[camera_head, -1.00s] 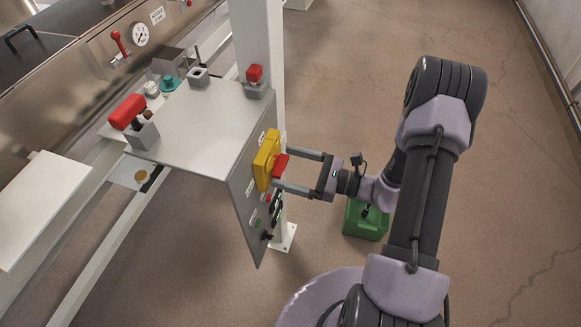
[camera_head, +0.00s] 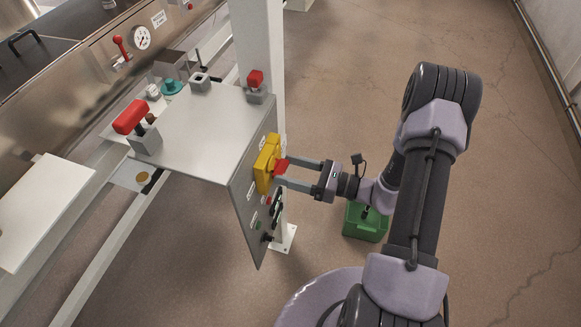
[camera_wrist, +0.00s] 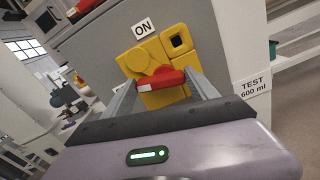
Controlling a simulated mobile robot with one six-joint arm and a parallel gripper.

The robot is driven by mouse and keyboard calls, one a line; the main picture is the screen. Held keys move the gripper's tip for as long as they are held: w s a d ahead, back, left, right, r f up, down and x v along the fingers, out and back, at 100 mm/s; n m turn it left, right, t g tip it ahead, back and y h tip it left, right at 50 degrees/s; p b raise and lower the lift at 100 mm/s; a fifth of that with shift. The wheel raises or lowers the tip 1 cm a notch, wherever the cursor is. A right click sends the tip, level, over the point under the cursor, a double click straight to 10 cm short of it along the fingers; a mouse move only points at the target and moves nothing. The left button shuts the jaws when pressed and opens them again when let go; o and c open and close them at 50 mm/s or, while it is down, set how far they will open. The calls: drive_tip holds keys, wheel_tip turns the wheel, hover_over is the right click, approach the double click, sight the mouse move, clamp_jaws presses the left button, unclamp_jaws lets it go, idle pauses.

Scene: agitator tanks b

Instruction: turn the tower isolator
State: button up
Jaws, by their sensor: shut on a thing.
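The tower isolator is a yellow housing (camera_head: 266,162) with a red handle (camera_head: 281,167), on the grey front panel of the stand. In the wrist view the yellow housing (camera_wrist: 155,55) has a round hub and a square opening at its upper right. The red handle (camera_wrist: 158,81) lies across it between my fingers. My gripper (camera_head: 284,171) is shut on the red handle, one finger at each end. It also shows in the wrist view (camera_wrist: 160,85). An "ON" label (camera_wrist: 143,27) is above the housing. The fingertips partly hide the handle's ends.
Below the isolator the panel carries small buttons and switches (camera_head: 262,222). A white post (camera_head: 262,40) is behind. A green box (camera_head: 366,221) sits on the floor beneath my arm.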

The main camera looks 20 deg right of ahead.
drive_tip(key=m+p, duration=0.1)
drive_tip(key=m, duration=0.1)
drive_tip(key=m+p, duration=0.1)
drive_tip(key=shift+r+m, duration=0.2)
drive_tip(key=shift+m, duration=0.2)
drive_tip(key=m+p, duration=0.1)
drive_tip(key=m, duration=0.1)
drive_tip(key=m+p, duration=0.1)
drive_tip(key=m, duration=0.1)
drive_tip(key=shift+w+d+m, duration=0.15)
drive_tip(key=shift+w+m, duration=0.05)
drive_tip(key=shift+m, duration=0.1)
drive_tip(key=m+p, duration=0.1)
drive_tip(key=m, duration=0.2)
drive_tip(key=shift+w+d, duration=0.1)
drive_tip(key=shift+w+f+m+p, duration=0.15)
drive_tip(key=shift+m+p, duration=0.3)
drive_tip(key=shift+m, duration=1.45)
drive_tip(key=o, duration=1.4)
drive_tip(key=shift+c, duration=0.2)
drive_tip(key=shift+d, duration=0.2)
